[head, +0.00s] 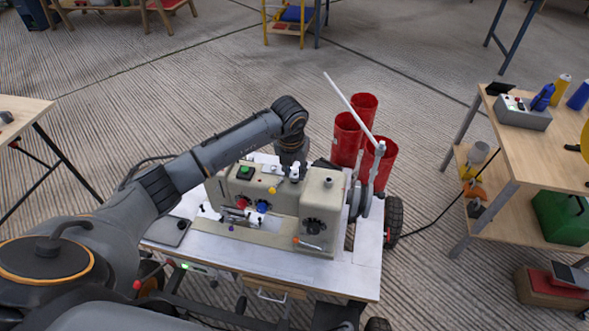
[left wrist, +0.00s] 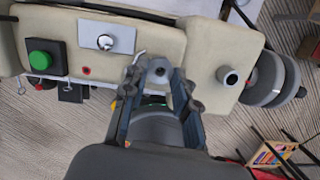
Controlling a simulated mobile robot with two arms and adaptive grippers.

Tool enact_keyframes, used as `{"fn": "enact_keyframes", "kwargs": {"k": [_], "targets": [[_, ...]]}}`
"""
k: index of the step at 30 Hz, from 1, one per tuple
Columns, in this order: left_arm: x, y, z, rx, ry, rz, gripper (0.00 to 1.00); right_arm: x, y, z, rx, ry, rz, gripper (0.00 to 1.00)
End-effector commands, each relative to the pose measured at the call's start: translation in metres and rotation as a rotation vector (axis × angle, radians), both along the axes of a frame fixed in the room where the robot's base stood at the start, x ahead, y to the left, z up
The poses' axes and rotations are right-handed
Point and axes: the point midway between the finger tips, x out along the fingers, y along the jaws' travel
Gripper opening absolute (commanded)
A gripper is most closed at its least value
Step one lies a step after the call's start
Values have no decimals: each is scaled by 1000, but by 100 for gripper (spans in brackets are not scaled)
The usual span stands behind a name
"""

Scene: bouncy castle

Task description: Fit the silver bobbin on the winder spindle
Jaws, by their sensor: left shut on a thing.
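The beige sewing machine (head: 318,205) stands on a white-topped cart. My left arm reaches over to its back edge, and my left gripper (left wrist: 157,79) points at the machine's top. It is shut on a small round grey piece, which looks like the silver bobbin (left wrist: 159,69), with a dark centre. The piece is over the back edge of the machine's top. I cannot make out the winder spindle for sure. A short grey post (left wrist: 229,75) stands to the right of the fingers and also shows in the head view (head: 328,182). My right gripper is not in view.
The grey handwheel discs (left wrist: 270,79) are at the machine's right end. Red cylinders (head: 346,138) stand behind the cart. A wooden table (head: 545,145) is at the right.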

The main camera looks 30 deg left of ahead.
Motion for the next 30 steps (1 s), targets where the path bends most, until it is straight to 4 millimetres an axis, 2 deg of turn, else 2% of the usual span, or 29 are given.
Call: {"fn": "enact_keyframes", "kwargs": {"k": [17,30], "targets": [[0,0,1,0,0,0,11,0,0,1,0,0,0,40],[0,0,-5,0,0,0,11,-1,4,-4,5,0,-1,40]]}}
